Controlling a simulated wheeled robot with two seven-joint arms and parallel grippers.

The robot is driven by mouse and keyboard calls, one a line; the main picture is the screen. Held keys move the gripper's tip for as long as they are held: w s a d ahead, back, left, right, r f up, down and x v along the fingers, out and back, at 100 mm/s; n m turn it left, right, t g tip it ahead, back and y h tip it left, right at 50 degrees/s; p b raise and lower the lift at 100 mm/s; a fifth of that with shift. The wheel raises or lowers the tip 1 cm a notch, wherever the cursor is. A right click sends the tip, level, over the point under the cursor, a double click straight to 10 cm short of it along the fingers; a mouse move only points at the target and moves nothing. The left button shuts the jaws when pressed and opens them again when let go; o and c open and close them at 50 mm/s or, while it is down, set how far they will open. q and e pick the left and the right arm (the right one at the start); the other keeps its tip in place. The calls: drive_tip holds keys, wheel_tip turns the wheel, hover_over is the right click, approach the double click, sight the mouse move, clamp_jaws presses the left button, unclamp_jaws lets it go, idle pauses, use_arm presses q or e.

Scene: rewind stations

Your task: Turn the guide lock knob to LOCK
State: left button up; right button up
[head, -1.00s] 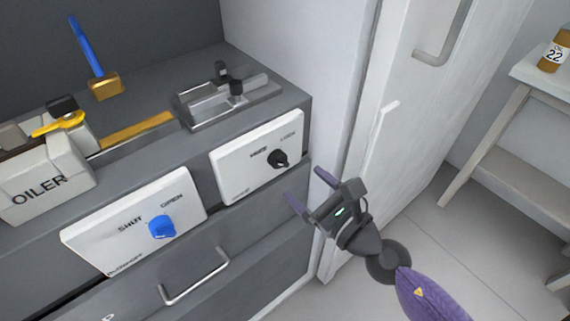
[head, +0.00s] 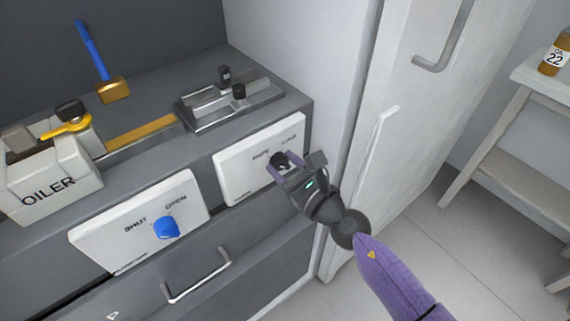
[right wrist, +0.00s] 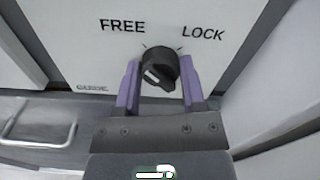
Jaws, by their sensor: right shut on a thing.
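The guide lock knob (right wrist: 160,66) is a black round knob on a white panel (right wrist: 75,50), between the printed words FREE on the left and LOCK on the right. A pale mark shows on the lower left of its face; I cannot tell for sure which word it points at. In the head view the knob (head: 279,159) is partly hidden by my right gripper (head: 284,167). The right gripper's purple fingers stand on either side of the knob in the right wrist view (right wrist: 161,78), shut on it. My left gripper is not in view.
A second white panel (head: 105,240) with a blue SHUT/OPEN knob (head: 166,227) is to the left. Below is a drawer handle (head: 198,283). On top are an oiler box (head: 50,188), a blue-handled tool (head: 95,55) and a metal guide (head: 215,110). A white door (head: 405,115) stands right.

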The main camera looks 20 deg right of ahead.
clamp_jaws()
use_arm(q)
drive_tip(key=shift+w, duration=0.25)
